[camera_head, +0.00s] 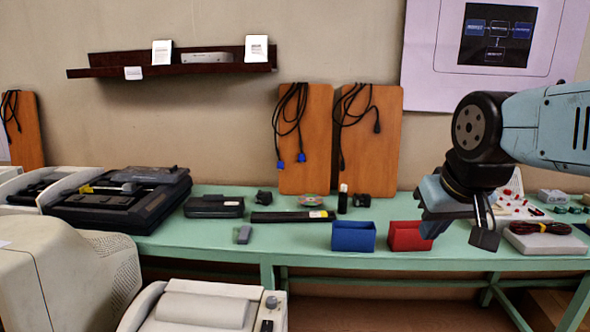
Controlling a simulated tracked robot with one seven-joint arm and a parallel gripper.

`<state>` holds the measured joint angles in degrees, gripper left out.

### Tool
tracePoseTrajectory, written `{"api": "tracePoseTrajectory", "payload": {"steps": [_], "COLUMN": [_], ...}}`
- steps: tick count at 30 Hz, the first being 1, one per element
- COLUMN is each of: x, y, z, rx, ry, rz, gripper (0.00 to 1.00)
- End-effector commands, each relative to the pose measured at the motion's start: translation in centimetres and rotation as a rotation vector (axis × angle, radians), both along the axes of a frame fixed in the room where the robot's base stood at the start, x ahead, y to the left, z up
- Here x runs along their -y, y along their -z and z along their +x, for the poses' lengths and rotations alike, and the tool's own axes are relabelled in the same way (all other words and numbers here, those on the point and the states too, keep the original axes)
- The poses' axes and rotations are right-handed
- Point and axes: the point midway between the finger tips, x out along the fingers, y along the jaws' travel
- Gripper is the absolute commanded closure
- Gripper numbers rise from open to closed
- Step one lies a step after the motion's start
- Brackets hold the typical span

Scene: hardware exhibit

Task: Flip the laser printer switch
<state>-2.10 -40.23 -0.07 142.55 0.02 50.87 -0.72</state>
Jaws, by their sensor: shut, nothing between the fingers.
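A cream machine (200,306) at the bottom of the head view looks like the laser printer; its lower part is cut off by the frame. It has a round grey knob (271,302) at its right corner, and a small dark part (267,326), possibly the switch, below that. The switch position cannot be made out. My gripper (484,237) hangs from my blue arm at the right, pointing down, shut and empty. It is in front of the green table, well to the right of the cream machine and apart from it.
A green table (300,240) bears a black open machine (125,198), a blue bin (353,236), a red bin (408,236) and small parts. A beige monitor-like case (65,275) stands at lower left. Free room lies between the cream machine and my gripper.

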Motion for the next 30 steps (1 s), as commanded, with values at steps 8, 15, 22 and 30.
{"api": "tracePoseTrajectory", "payload": {"steps": [8,15,22,30], "x": [0.9,0.9,0.8,-1.2], "y": [-0.4,-0.4,-0.4,0.2], "z": [-1.4,-1.3,-1.2,1.2], "rx": [0.024,0.024,0.021,-0.035], "ry": [0.05,0.047,0.046,0.041], "rz": [0.005,0.005,0.007,0.037], "gripper": [1.0,1.0,1.0,1.0]}}
